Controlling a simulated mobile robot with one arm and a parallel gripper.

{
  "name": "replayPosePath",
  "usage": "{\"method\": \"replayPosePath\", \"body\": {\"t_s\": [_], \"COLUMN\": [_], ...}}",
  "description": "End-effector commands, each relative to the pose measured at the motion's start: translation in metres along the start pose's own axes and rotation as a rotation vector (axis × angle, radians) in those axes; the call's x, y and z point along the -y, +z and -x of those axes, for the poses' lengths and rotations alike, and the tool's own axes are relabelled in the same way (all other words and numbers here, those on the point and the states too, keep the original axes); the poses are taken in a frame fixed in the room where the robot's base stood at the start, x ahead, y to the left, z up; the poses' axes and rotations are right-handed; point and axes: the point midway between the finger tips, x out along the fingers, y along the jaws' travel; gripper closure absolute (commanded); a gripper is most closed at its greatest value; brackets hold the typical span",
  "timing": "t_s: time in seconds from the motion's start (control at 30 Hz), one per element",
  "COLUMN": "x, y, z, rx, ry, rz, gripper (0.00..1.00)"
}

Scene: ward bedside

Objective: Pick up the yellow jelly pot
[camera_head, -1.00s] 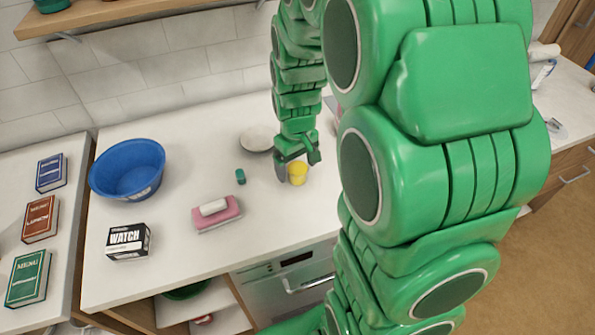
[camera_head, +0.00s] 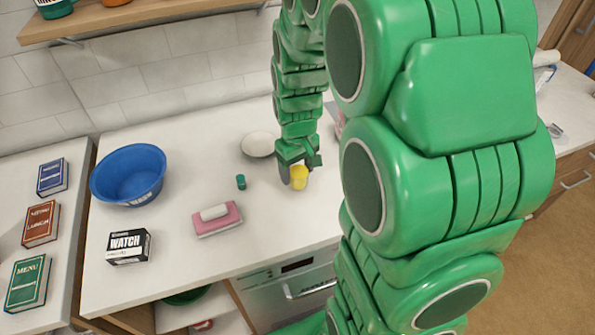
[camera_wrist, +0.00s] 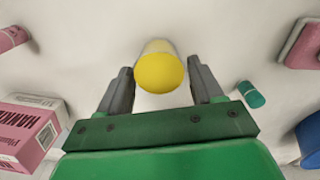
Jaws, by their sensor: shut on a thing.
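The yellow jelly pot (camera_head: 300,181) is at the white counter, right of the middle, below my gripper (camera_head: 299,166) in the head view. The wrist view shows the round yellow top of the pot (camera_wrist: 160,73) between the two grey fingers of my gripper (camera_wrist: 160,82). My gripper is shut on the pot. Whether the pot's base touches the counter cannot be told. My fingers hide part of the pot's upper side in the head view.
A small teal cylinder (camera_head: 241,182), a pink block with a white piece on it (camera_head: 231,221) and a white plate (camera_head: 258,144) are nearby. A blue bowl (camera_head: 128,178) and a WATCH box (camera_head: 128,247) stand left. A pink box (camera_wrist: 22,130) shows in the wrist view.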

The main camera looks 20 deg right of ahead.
Motion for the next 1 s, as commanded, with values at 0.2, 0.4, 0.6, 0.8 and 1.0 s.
{"method": "replayPosePath", "body": {"t_s": [0.2, 0.4, 0.6, 0.8, 1.0], "x": [0.001, 0.007, 0.014, 0.021, 0.030], "y": [0.003, 0.020, 0.038, 0.060, 0.084], "z": [0.029, 0.050, 0.073, 0.091, 0.102], "rx": [-0.004, -0.005, -0.003, -0.004, -0.003], "ry": [0.001, 0.002, 0.001, 0.002, 0.001], "rz": [-0.001, -0.001, 0.000, 0.000, 0.000], "gripper": [0.67, 0.67, 0.67, 0.67, 0.67]}}
